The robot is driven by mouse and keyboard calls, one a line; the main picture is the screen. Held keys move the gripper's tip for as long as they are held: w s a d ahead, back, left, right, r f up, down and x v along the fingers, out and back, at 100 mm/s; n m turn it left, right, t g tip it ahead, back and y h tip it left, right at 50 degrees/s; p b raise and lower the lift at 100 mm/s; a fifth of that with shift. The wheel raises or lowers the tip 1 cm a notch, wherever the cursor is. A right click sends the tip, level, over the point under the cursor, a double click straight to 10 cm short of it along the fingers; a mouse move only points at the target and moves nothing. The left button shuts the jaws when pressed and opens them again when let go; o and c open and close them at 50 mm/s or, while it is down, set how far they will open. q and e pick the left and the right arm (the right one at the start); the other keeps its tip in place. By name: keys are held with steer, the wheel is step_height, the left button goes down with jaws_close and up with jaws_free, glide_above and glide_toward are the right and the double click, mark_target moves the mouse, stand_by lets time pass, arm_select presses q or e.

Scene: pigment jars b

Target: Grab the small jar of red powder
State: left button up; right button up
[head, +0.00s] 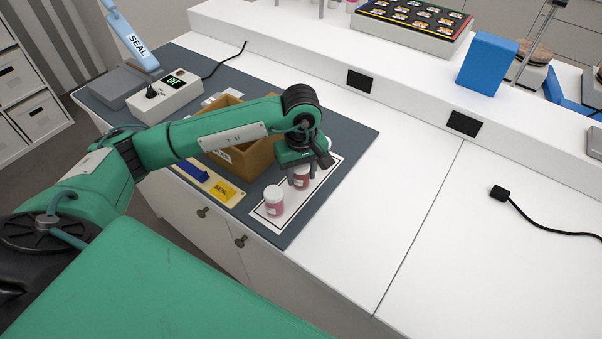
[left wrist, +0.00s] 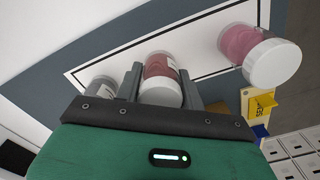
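Several small jars with white lids stand in a row on a white, black-bordered mat (head: 261,214). The red-powder jar (head: 301,180) is the middle one, and it also shows in the left wrist view (left wrist: 160,76). My left gripper (head: 303,174) points down over it, with one finger on each side, close against the jar. I cannot tell whether the fingers press on it. A pinker jar (head: 273,201) stands nearer the front, apart from the gripper. A greyish jar (left wrist: 102,86) stands just outside the other finger, partly hidden. My right gripper is out of view.
A cardboard box (head: 262,158) stands left of my gripper, with a yellow-labelled plate (head: 226,190) in front of it. A control box (head: 165,97) sits farther back on the dark mat (head: 352,137).

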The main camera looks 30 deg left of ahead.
arm_select(q)
steer(key=shift+c, duration=1)
steer(key=shift+r, duration=0.15)
